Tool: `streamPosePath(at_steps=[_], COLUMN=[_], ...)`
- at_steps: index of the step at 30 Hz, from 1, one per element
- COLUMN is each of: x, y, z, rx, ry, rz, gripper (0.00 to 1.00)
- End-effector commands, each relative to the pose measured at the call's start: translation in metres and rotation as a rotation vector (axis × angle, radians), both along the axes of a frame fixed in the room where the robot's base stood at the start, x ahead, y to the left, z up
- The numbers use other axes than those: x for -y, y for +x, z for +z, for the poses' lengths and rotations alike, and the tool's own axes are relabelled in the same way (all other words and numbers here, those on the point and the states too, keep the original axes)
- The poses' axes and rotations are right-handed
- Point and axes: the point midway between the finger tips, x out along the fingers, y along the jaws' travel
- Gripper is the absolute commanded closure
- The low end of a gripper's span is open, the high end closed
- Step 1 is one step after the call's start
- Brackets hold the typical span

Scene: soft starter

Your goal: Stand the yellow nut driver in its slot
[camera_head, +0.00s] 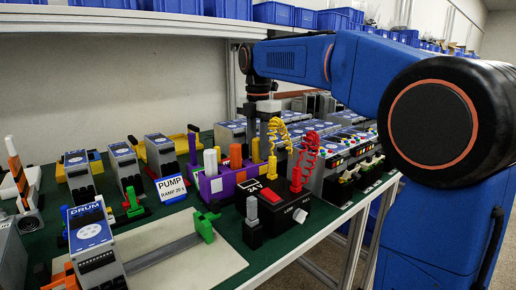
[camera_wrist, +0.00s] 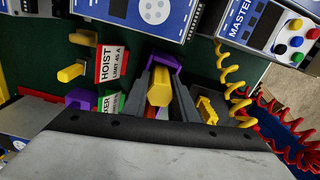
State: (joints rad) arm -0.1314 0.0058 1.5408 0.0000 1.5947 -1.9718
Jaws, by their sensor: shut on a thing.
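The yellow nut driver (camera_wrist: 159,88) shows in the wrist view as a yellow handle between the two grey fingers of my gripper (camera_wrist: 160,95), which is shut on it. In the head view the yellow handle (camera_head: 256,150) shows upright beside my gripper (camera_head: 264,143), at the right end of the purple rack (camera_head: 216,186). Parts of the purple rack also show around the handle in the wrist view (camera_wrist: 166,62). The handle's lower end and the slot are hidden, so I cannot tell whether the driver is in the slot or above it.
White and orange handles (camera_head: 235,156) stand in the rack. A black box with a red switch (camera_head: 269,196) stands in front right. Yellow (camera_head: 280,134) and red (camera_head: 306,152) coiled cords rise close by on the right. A PUMP sign (camera_head: 171,187) stands left of the rack.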

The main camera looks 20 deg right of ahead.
Motion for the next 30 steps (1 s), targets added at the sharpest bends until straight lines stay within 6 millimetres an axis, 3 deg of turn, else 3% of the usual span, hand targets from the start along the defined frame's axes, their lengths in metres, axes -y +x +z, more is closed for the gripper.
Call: streamPosePath(at_steps=[15,16,18,30], x=[0.0000,0.0000,0.0000,-0.0001], y=[-0.0002,-0.0002,-0.0001,0.0004], z=[-0.0042,-0.0043,-0.0042,0.0002], rx=[0.000,0.000,0.000,0.001], ry=[0.000,0.000,0.000,0.001], rz=[0.000,0.000,0.000,0.000], gripper=[0.96,0.72,0.55,0.53])
